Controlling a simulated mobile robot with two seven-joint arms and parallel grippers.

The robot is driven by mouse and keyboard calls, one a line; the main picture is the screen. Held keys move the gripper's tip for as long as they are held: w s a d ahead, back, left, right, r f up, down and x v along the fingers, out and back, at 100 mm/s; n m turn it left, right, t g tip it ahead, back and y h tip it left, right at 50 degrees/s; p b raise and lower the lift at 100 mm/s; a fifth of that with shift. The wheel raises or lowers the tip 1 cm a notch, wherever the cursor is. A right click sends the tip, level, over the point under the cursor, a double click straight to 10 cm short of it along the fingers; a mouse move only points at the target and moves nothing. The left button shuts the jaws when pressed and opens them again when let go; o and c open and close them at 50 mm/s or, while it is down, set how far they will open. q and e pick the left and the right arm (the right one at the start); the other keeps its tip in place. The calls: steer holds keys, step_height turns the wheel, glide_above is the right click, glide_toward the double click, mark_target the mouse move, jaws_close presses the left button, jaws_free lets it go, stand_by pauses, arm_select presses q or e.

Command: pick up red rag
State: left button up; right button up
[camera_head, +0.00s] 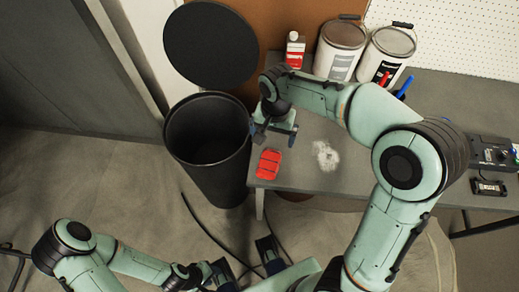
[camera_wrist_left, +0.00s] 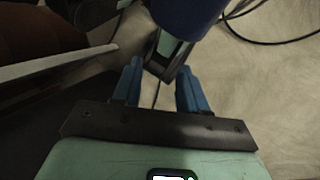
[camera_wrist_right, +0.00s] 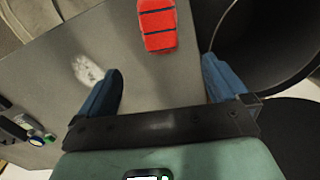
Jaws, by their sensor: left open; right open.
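The red rag (camera_head: 268,164) lies folded, with dark stripes across it, on the left front corner of the grey table. It also shows in the right wrist view (camera_wrist_right: 158,28) at the top, ahead of and between the fingers. My right gripper (camera_head: 275,136) is open and empty above the table, just behind the rag in the head view and apart from it. My left gripper (camera_head: 218,271) is low at the bottom of the head view, away from the table. The left wrist view shows its blue fingers (camera_wrist_left: 160,85) open, with nothing between them.
A black bin (camera_head: 208,145) stands against the table's left side, its round lid (camera_head: 210,43) raised behind it. A white powdery patch (camera_head: 325,155) lies right of the rag. Paint buckets (camera_head: 340,50) and a red-and-white bottle (camera_head: 294,50) stand at the back. Cables lie on the floor.

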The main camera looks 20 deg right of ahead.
steer(key=b, duration=0.2)
glide_above(270, 158)
steer(key=f, duration=0.6)
steer(key=shift+s+d+f, duration=0.15)
steer(key=shift+s+d, duration=0.1)
steer(key=shift+d, duration=0.15)
steer(key=shift+w+a+f+b, duration=0.1)
steer(key=shift+f+b, duration=0.05)
steer(key=shift+f, duration=0.8)
steer(key=shift+w+a+f+b, duration=0.1)
steer(key=shift+a+f+b, duration=0.1)
steer(key=shift+f, duration=0.8)
steer(key=shift+a+f+b, duration=0.1)
steer(key=shift+f+b, duration=0.05)
steer(key=shift+f, duration=0.8)
steer(key=c, duration=1.1)
